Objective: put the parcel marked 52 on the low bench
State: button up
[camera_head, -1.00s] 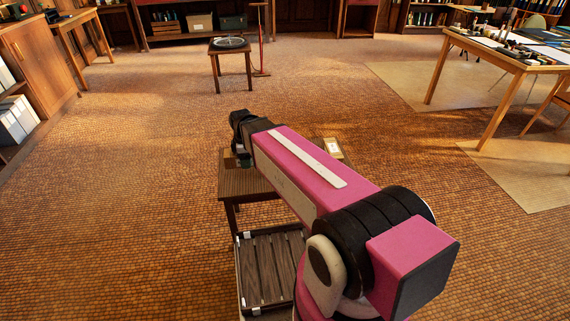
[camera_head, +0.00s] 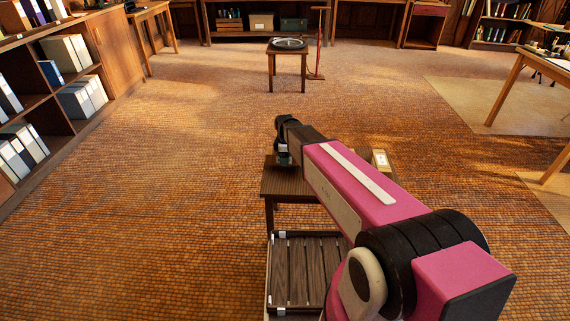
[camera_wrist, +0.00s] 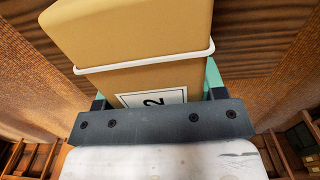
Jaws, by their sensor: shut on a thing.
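My gripper (camera_wrist: 157,90) is shut on a tan parcel (camera_wrist: 130,40) with a white cord around it. Its white label (camera_wrist: 152,98) shows a "2"; the rest of the number is hidden behind the gripper body. In the head view my gripper (camera_head: 284,156) is at the left part of a low dark wooden bench (camera_head: 287,187), and the parcel is mostly hidden there. Wood grain shows behind the parcel in the wrist view. I cannot tell whether the parcel touches the bench top.
A small parcel with a pale label (camera_head: 381,160) is at the right end of the bench, beyond my arm. A slatted tray (camera_head: 305,270) is nearer, in front of the bench. A stool with a round dish (camera_head: 288,55) stands farther back. Open floor lies left.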

jog(key=shift+f, duration=1.75)
jog(key=shift+f, duration=0.15)
jog(key=o, duration=1.2)
notch_tip(320, 180, up, 12)
jog(key=shift+r, duration=0.1)
jog(key=s+d+f+m, duration=0.1)
jog(key=s+d+m, duration=0.7)
jog(key=s+d, duration=0.1)
jog(key=s+d+f+m, duration=0.2)
jog(key=s+d+m, duration=0.7)
jog(key=d, duration=0.1)
jog(key=shift+s+d+f+m, duration=0.25)
jog(key=shift+s+m, duration=0.05)
jog(key=shift+s, duration=0.1)
